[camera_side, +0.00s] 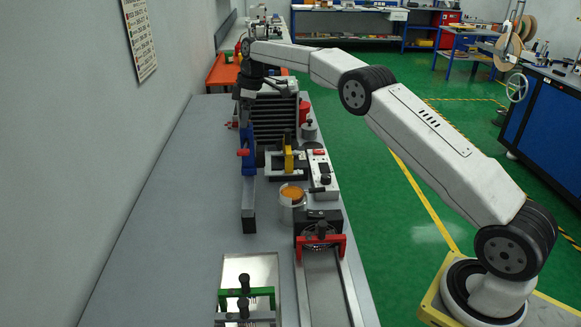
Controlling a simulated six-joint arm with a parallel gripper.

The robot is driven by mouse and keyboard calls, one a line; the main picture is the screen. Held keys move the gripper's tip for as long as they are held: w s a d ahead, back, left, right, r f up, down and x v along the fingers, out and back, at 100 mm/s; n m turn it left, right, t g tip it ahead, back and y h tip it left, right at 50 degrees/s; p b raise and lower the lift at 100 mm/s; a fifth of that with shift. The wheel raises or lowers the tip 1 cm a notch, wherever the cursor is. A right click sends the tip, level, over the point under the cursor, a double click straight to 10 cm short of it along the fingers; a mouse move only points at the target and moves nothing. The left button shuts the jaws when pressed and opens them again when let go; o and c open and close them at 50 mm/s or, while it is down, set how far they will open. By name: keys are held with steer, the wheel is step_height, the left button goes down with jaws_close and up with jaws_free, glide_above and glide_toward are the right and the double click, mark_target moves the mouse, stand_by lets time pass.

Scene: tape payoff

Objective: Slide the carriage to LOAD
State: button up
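My gripper (250,92) is dark and small, at the far end of the bench, pointing down beside a stack of dark ribbed plates. Its fingers are too small and dark to tell open from shut, or whether they touch anything. No LOAD mark is readable, and I cannot tell for sure which part is the carriage. A blue block (248,150) with a red knob (242,152) sits on a grey upright bar, below my gripper in the picture. A red bracket (321,244) spans a pale two-sided rail (349,284) at the near right of the bench.
A clear cup with orange contents (291,194), a yellow part (288,158) and a white switch box (321,172) crowd the right side. The left of the grey bench (175,190) is clear, beside a wall.

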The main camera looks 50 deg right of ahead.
steer(key=shift+d, duration=0.1)
stand_by(0.3)
steer(key=shift+w+a+v, duration=0.1)
steer(key=shift+w+v, duration=0.05)
steer(key=shift+v, duration=0.65)
steer(key=shift+w+a+v, duration=0.1)
steer(key=shift+v, duration=0.7)
steer(key=shift+r, duration=0.1)
steer(key=shift+s+r+m, duration=0.1)
steer(key=shift+r+m, duration=0.1)
steer(key=shift+m, duration=0.1)
steer(key=shift+s+a+r+m, duration=0.15)
steer(key=shift+s+r+m, duration=0.1)
steer(key=shift+m, duration=0.15)
steer(key=shift+s+a+r+m+t, duration=0.15)
steer(key=shift+s+m+t, duration=0.15)
steer(key=shift+m, duration=0.2)
steer(key=s+a+f+m, duration=0.2)
steer(key=s+f, duration=0.2)
steer(key=s, duration=0.8)
steer(key=s+a+f+m+h, duration=0.1)
steer(key=s+a+f+m, duration=0.1)
steer(key=s, duration=1)
steer(key=s+a+f+m, duration=0.2)
steer(key=s+a+f, duration=0.2)
steer(key=s+f, duration=0.3)
steer(key=s, duration=0.5)
steer(key=shift+m+h, duration=0.3)
